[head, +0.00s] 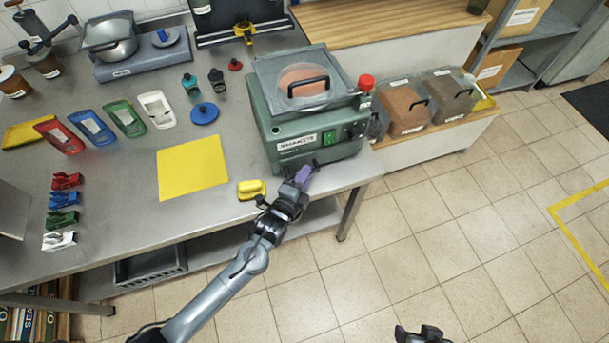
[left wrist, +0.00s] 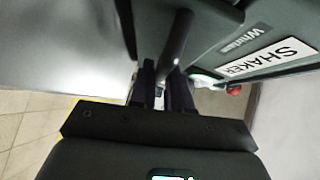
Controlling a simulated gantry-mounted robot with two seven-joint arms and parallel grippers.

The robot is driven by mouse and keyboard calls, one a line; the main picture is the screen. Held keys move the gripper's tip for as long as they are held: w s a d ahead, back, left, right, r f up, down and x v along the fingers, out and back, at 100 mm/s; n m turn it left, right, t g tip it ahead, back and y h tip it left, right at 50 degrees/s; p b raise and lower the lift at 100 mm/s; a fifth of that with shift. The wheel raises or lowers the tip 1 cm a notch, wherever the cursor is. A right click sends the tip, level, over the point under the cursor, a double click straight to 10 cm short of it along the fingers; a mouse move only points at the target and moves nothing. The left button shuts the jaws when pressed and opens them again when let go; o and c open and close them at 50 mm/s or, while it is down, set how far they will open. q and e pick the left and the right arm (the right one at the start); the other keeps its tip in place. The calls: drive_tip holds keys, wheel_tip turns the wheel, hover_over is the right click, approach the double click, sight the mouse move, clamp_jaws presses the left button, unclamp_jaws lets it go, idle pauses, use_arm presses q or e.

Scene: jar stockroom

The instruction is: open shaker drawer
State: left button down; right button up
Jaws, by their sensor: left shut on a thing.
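The green shaker (head: 268,128) stands at the right end of the steel bench, with a SHAKER label on its front. The label also shows upside down in the left wrist view (left wrist: 268,62). My left gripper (head: 302,178) is at the lower front of the shaker. In the left wrist view, the fingers of my left gripper (left wrist: 164,78) are closed around a dark bar handle (left wrist: 179,38). The gripper hides most of the handle in the head view. I see no clear gap at the drawer front. My right gripper (head: 422,335) is at the bottom edge, its jaws unclear.
A yellow block (head: 251,189) lies just left of my left gripper, beside a yellow mat (head: 192,168). Coloured scoops, clips and small lids lie further left on the bench (head: 130,225). Lidded bins (head: 403,104) stand right of the shaker. The tiled floor in front is clear.

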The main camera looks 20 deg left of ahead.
use_arm(q)
drive_tip(key=shift+s+d, duration=0.1)
drive_tip(key=s+d+p, duration=0.5)
drive_tip(key=s+d, duration=0.3)
drive_tip(key=s, duration=0.2)
drive_tip(key=shift+d+p, duration=0.25)
drive_tip(key=shift+p, duration=0.15)
drive_tip(key=c, duration=1.1)
unclamp_jaws()
drive_tip(key=shift+c, duration=0.2)
